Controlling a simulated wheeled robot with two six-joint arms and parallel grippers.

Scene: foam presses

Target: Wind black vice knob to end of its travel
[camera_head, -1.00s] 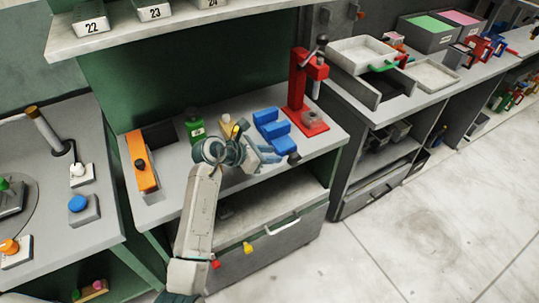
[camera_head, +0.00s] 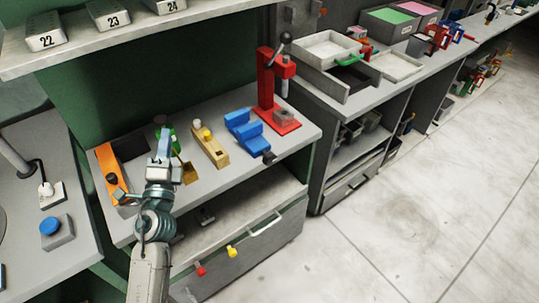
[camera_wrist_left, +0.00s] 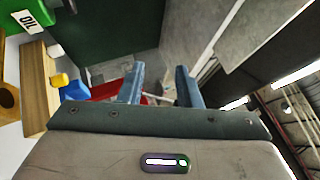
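The blue vice (camera_head: 247,133) sits on the grey workbench, and its black knob (camera_head: 269,157) shows at the front right end, by the bench's front edge. My left gripper (camera_head: 165,146) is well to the left of the vice, above the bench near the green oil can (camera_head: 176,140). In the left wrist view the two fingers of my left gripper (camera_wrist_left: 160,82) stand apart with nothing between them. A small blue part, probably the vice (camera_wrist_left: 75,88), shows left of the fingers there; the knob cannot be made out. My right gripper is out of view.
A wooden plane (camera_head: 210,146) with a yellow knob stands between my left gripper and the vice. A red press (camera_head: 268,92) stands behind the vice. An orange tool (camera_head: 111,172) lies at the bench's left. A shelf (camera_head: 95,43) overhangs the back.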

